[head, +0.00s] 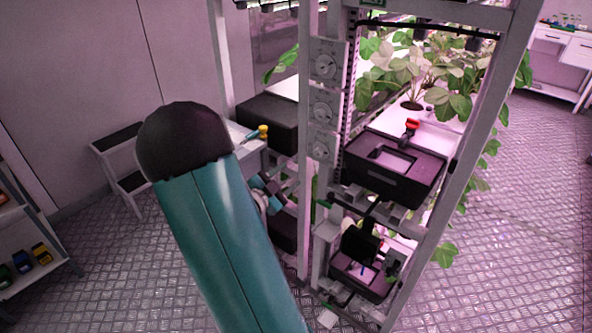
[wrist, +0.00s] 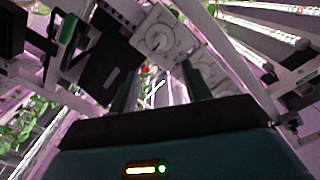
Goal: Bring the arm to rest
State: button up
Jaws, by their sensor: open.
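My teal arm (head: 225,240) with its black rounded joint rises across the left middle of the head view, in front of the rack. My gripper (wrist: 162,88) shows in the wrist view above the teal wrist housing. Its two dark fingers stand apart, with nothing seen between them. White round-dial panels (wrist: 160,38) of the rack appear beyond the fingers. In the head view the arm hides part of the rack's lower left side, and I cannot clearly make out the fingers there.
The berry rack (head: 304,150) stands close on the right of the arm, with leafy plants (head: 415,75) and a black box (head: 395,170) on it. A step stool (head: 125,165) stands by the left wall. A low shelf (head: 35,270) is at far left. Floor is clear at right.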

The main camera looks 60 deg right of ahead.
jog(key=shift+a, duration=0.35)
dwell(0.3)
